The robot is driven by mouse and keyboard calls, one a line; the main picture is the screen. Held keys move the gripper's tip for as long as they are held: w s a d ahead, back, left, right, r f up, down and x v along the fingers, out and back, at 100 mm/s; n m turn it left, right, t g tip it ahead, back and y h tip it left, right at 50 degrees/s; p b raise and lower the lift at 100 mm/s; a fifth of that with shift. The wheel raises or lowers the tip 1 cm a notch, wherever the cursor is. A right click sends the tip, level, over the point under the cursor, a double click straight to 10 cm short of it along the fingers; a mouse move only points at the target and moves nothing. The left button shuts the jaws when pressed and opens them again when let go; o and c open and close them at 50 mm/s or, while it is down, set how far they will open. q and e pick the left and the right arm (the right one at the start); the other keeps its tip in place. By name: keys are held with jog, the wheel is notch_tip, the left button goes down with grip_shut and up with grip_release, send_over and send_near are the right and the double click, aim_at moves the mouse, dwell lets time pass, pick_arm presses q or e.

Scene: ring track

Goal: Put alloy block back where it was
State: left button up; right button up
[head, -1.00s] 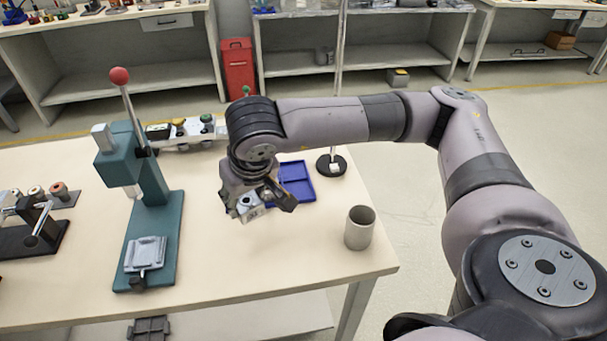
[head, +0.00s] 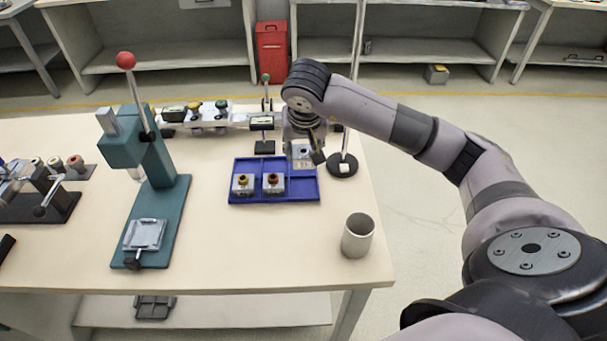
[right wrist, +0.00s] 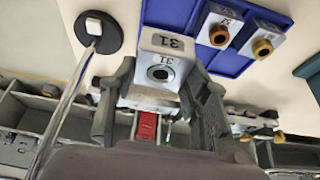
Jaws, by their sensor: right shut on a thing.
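My right gripper (head: 305,148) is shut on a pale metal block (head: 302,153). In the right wrist view the block (right wrist: 166,72) sits between the two fingers of the gripper (right wrist: 163,90), marked 31, with a dark round hole in its face. In the head view it overlaps the back right part of a blue divided tray (head: 299,190). I cannot tell whether it touches the tray. Two similar blocks, one with a yellow bush (head: 243,186) and one with a brown bush (head: 273,185), stand in the tray's left and middle. My left gripper is out of view.
A round black base with a thin post (head: 342,166) stands close right of the tray. A grey cup (head: 358,236) is near the front right table edge. A green lever press (head: 160,205) stands left. A row of fixtures (head: 210,117) lies behind. Table between press and cup is clear.

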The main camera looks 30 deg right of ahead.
aim_at(303, 163)
notch_tip(303, 163, down, 5)
jog(key=shift+a+r, duration=0.1)
notch_tip(303, 163, down, 4)
jog(key=shift+f+p, duration=0.1)
jog(key=shift+p, duration=0.2)
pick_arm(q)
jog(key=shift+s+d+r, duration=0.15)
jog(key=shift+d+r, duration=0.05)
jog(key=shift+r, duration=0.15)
pick_arm(e)
jog(key=shift+f, duration=0.2)
jog(key=o, duration=1.1)
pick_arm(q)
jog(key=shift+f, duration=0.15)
